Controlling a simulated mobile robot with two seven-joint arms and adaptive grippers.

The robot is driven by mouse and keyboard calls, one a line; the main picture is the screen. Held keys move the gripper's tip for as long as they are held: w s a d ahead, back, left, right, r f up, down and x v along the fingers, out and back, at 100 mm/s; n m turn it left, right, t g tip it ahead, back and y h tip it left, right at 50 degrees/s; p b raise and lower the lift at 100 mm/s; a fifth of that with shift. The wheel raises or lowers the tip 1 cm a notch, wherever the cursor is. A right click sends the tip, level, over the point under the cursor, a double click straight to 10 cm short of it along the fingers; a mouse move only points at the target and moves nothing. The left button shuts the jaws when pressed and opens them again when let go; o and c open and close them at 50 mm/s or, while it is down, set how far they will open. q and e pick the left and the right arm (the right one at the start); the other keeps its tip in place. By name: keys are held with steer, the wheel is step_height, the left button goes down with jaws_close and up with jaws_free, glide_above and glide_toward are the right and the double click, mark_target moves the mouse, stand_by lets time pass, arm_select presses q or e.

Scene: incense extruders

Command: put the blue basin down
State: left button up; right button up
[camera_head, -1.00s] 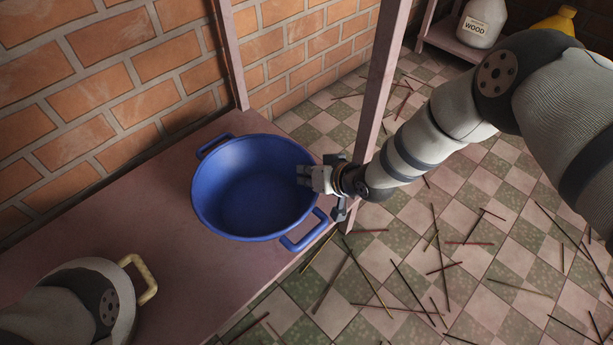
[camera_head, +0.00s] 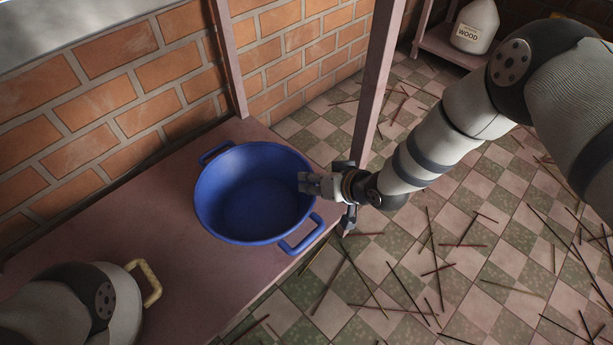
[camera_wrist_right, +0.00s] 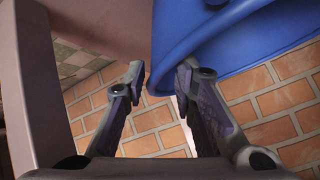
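The blue basin (camera_head: 247,196) is upright over the pinkish table, with one handle at its upper left and one at its lower right. Whether its bottom touches the table is hidden. My right gripper (camera_head: 311,184) is at the basin's right rim. In the right wrist view, its fingers (camera_wrist_right: 160,80) are on either side of the blue rim (camera_wrist_right: 163,84), close against it. The basin's wall also fills the upper right there. My left gripper is not in view; only part of my left arm shows at the lower left.
The table (camera_head: 190,285) has bare room left of and in front of the basin. A pink post (camera_head: 378,85) stands beside my right gripper. A cream handle (camera_head: 151,284) shows near my left arm. Thin sticks lie on the checkered floor. A white "WOOD" jug (camera_head: 475,27) is at the back.

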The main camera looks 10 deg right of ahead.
steer(key=p+v, duration=0.3)
steer(key=v, duration=0.5)
steer(key=s+d+f+g+h, duration=0.1)
steer(key=s+f+g, duration=0.25)
steer(key=s, duration=0.75)
steer(key=s+d+f+m+g+h, duration=0.15)
steer(key=s+f, duration=0.25)
steer(key=s, duration=0.8)
steer(key=s+f+g, duration=0.3)
steer(key=s+f, duration=0.1)
steer(key=s, duration=0.7)
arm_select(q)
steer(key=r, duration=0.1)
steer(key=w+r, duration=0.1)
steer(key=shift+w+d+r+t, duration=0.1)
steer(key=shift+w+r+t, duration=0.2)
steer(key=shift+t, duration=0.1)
arm_select(e)
steer(key=s+d+r+g+h, duration=0.1)
steer(key=s+d+r+g, duration=0.1)
steer(key=s, duration=0.8)
steer(key=s+d+r+g+h, duration=0.1)
steer(key=s+d+r+g, duration=0.1)
steer(key=s+r, duration=0.3)
steer(key=s+d+r+g+h, duration=0.1)
steer(key=s+d+r+g, duration=0.2)
steer(key=s, duration=1.1)
steer(key=shift+s+r+g, duration=0.35)
steer(key=shift+r+g, duration=0.45)
steer(key=shift+r, duration=0.05)
